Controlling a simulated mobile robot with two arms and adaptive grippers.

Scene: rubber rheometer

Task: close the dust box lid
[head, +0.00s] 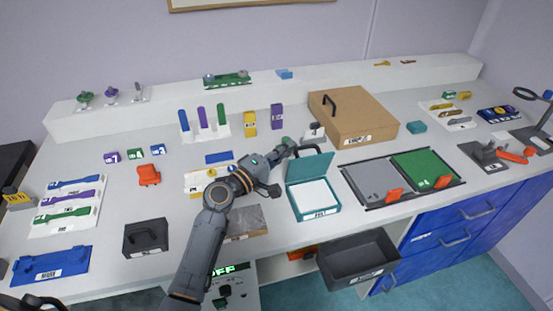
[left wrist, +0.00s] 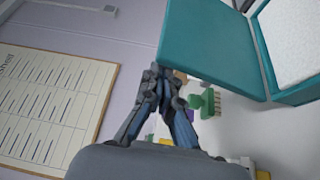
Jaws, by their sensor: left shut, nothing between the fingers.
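The teal dust box (head: 313,214) stands near the table's front edge, with a white surface inside its rim. Its lid (head: 308,167) is open, raised at the box's back side. My left gripper (head: 314,149) is shut and empty, just behind the lid's upper edge. In the left wrist view the shut fingertips (left wrist: 158,72) are beside the edge of the teal lid (left wrist: 215,45); I cannot tell whether they touch it. The box's rim and white inside (left wrist: 296,45) show at the right there. My right gripper is not seen.
A cardboard-coloured box (head: 352,118) with a black handle stands behind and right. Grey and green panels (head: 425,168) lie to the right. A stone-like slab (head: 247,220) lies under my left arm. A dark open bin (head: 358,262) is below the table's front edge.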

